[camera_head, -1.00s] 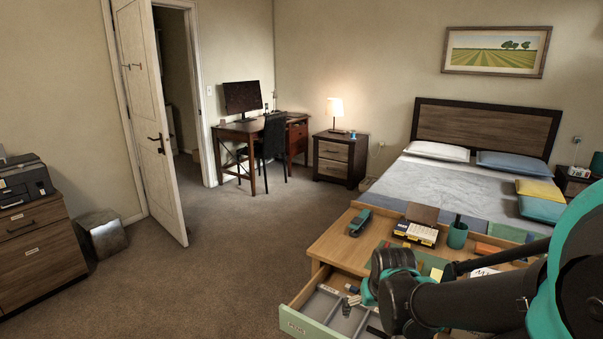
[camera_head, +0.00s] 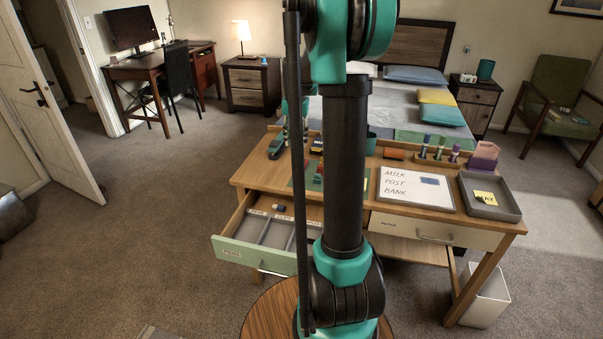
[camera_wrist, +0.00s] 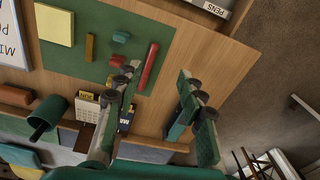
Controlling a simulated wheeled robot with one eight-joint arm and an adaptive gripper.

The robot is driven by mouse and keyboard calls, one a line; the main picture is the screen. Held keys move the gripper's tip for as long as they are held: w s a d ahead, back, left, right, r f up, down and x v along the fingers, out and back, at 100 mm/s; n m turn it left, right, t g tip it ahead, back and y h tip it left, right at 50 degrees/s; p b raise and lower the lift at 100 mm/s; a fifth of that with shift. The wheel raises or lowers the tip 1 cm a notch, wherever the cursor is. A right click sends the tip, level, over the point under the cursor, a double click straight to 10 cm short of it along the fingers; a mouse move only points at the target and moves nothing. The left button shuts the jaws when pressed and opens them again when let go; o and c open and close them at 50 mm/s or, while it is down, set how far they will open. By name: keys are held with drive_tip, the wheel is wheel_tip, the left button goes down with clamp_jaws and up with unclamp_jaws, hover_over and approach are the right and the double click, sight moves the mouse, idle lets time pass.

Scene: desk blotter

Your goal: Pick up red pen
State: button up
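The red pen (camera_wrist: 148,66) lies on the green blotter (camera_wrist: 72,66) near its right edge in the wrist view. My gripper (camera_wrist: 158,76) is open and empty above the desk, its two fingers spread wide. The left finger is close to the pen in the picture; the right finger is over bare wood. No contact with the pen shows. In the head view, my arm covers much of the blotter (camera_head: 300,182), and I cannot pick out the pen there for certain.
A teal block (camera_wrist: 121,37) and a mustard stick (camera_wrist: 90,48) lie left of the pen. The open drawer (camera_head: 254,254) juts from the desk's front left. A whiteboard (camera_head: 417,188) lies on the right.

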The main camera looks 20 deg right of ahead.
drive_tip(key=w+d+m, duration=0.1)
drive_tip(key=w+d, duration=0.2)
drive_tip(key=w, duration=0.3)
hover_over(302, 170)
drive_tip(key=shift+g, duration=0.4)
drive_tip(key=f, duration=1.1)
drive_tip(key=shift+w+a+f, duration=0.1)
drive_tip(key=shift+w+a, duration=0.15)
drive_tip(key=shift+s+d+f, duration=0.1)
drive_tip(key=shift+f, duration=1.35)
drive_tip(key=shift+s+d+f, duration=0.1)
drive_tip(key=shift+f, duration=1.3)
drive_tip(key=shift+c, duration=0.2)
clamp_jaws()
